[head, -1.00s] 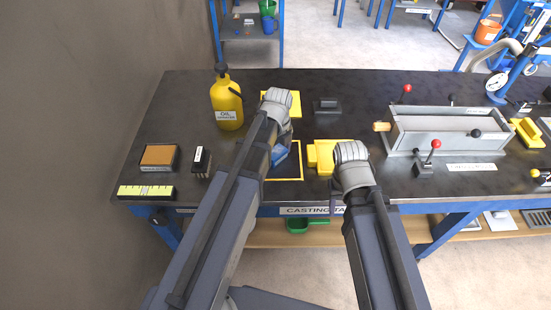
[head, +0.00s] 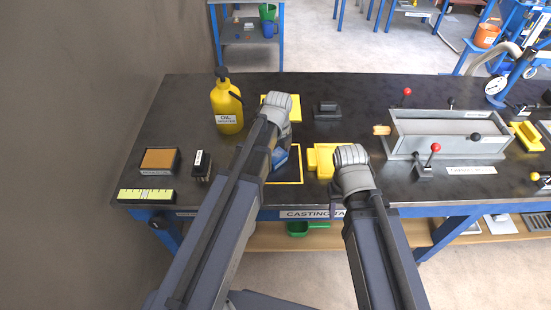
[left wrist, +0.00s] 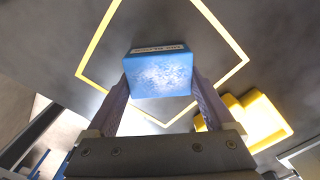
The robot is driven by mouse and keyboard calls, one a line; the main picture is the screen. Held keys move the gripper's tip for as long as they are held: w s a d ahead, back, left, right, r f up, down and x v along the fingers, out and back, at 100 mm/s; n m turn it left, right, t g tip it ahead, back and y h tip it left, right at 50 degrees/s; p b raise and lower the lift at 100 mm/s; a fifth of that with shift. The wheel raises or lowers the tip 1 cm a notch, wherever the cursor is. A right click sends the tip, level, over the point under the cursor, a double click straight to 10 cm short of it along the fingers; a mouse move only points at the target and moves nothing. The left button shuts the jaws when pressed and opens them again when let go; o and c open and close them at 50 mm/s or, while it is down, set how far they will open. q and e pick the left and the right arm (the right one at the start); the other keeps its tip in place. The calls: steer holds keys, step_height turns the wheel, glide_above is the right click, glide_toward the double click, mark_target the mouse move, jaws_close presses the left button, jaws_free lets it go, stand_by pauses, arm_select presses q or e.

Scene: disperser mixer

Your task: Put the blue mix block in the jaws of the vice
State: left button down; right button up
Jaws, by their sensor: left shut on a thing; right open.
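The blue mix block (head: 280,158) is in the fingers of my left gripper (left wrist: 160,88), at the yellow outlined square on the dark table. In the left wrist view the block (left wrist: 158,74) shows its blue face and a pale label, with a finger on each side. Whether it touches the table I cannot tell. In the head view my left arm partly hides the block. My right gripper (head: 336,190) is open; its fingers are mostly hidden beneath the wrist, beside a yellow block-like piece (head: 320,158). I cannot make out for sure which thing is the vice.
A yellow oil bottle (head: 227,106) stands at the back left. A brown-topped pad (head: 158,160), a dark block (head: 201,165) and a yellow strip (head: 146,195) lie at the left. A long grey trough (head: 450,134) with red-knobbed levers stands at the right.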

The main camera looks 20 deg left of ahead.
mark_target(278, 157)
arm_select(q)
step_height(278, 157, up, 10)
steer(key=p, duration=1)
